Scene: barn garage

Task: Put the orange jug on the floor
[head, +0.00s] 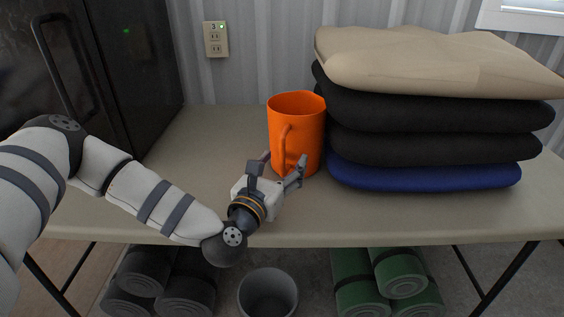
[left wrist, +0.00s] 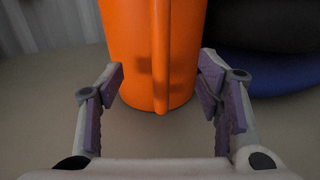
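The orange jug (head: 297,112) stands upright on the folding table (head: 200,135), with its handle facing me. In the left wrist view the jug (left wrist: 135,50) fills the upper middle, and its handle runs down between my fingers. My left gripper (head: 279,168) is open just in front of the jug's lower part. In the left wrist view the left gripper's fingers (left wrist: 162,88) are spread to either side of the handle, with gaps to it. The jug's top is cut off there. My right gripper is not in view.
A stack of folded cushions or cloths (head: 430,110) stands close to the jug's right. A black cabinet (head: 120,60) is at the left. Below the table are a grey bin (head: 268,293), dark rolls (head: 145,270) and green rolls (head: 400,275). The tabletop left of the jug is clear.

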